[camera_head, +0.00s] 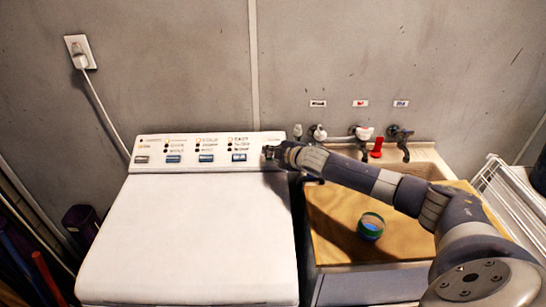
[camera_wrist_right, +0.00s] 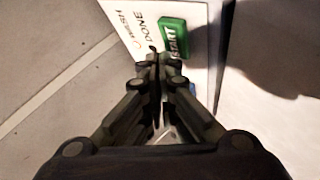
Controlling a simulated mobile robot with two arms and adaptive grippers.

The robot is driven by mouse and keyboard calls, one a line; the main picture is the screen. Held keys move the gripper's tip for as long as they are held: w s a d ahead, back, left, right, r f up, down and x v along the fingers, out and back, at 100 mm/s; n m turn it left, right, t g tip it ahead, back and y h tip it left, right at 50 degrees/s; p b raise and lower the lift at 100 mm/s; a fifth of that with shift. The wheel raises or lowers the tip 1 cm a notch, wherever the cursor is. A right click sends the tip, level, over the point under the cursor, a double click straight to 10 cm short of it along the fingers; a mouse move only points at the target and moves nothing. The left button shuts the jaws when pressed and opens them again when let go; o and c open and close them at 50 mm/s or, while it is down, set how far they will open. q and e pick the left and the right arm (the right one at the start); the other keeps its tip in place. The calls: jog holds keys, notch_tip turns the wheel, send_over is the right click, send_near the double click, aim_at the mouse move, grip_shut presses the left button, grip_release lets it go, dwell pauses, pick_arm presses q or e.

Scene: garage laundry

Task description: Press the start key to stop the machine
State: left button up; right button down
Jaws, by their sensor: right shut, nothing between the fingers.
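The white washing machine (camera_head: 190,240) stands at the left centre in the head view, with a control panel (camera_head: 185,146) along its back edge. My right gripper (camera_head: 268,152) reaches in from the right over the panel's right end. In the right wrist view the green start key (camera_wrist_right: 173,38) lies just beyond the fingertips of the right gripper (camera_wrist_right: 158,58). The fingers are shut and empty. I cannot tell whether the tips touch the key. In the head view the gripper hides the key. My left gripper is not in view.
A sink with a wooden board (camera_head: 335,225) is right of the machine, under my right arm. A green-rimmed cup (camera_head: 370,226) stands on the board. Taps (camera_head: 362,133) line the wall behind. A white rack (camera_head: 510,195) is at the right; a corded plug (camera_head: 80,60) is on the wall.

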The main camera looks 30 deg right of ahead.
jog(key=shift+f, duration=0.15)
dwell(0.4)
jog(key=shift+w+f, duration=0.15)
jog(key=shift+f, duration=0.05)
jog(key=shift+d+f, duration=0.15)
jog(key=shift+f, duration=0.5)
dwell(1.3)
jog(key=shift+r, duration=0.1)
jog(key=shift+r+p, duration=0.65)
jog(key=shift+p, duration=0.1)
jog(key=shift+r, duration=0.1)
jog(key=shift+r, duration=0.1)
